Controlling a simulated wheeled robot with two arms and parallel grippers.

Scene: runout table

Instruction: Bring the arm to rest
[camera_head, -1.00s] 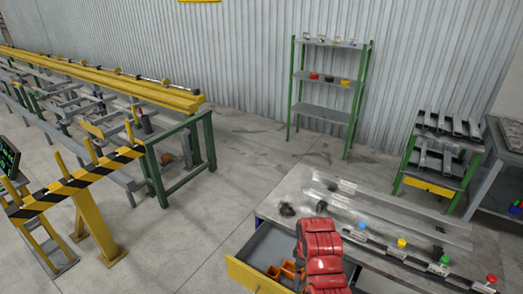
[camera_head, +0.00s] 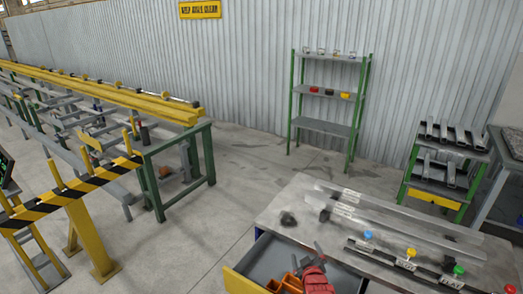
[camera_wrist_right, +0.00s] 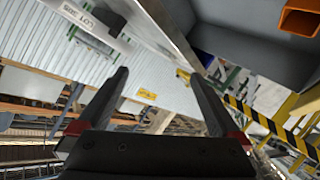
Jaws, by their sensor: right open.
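My right gripper (camera_head: 308,257) is at the bottom of the head view, over the near edge of the worktable (camera_head: 285,226) and beside the open drawer (camera_head: 262,262). Its dark fingers are apart with nothing between them, and the red wrist is behind them. In the right wrist view the two fingers (camera_wrist_right: 156,76) are also spread and empty. My left gripper is not in view.
The drawer holds orange bins (camera_head: 288,284). Strips and blue, yellow, green and red knobs (camera_head: 411,253) lie on the worktable. A green shelf rack (camera_head: 328,90) stands behind. A striped barrier (camera_head: 75,187) is at left. The floor between is clear.

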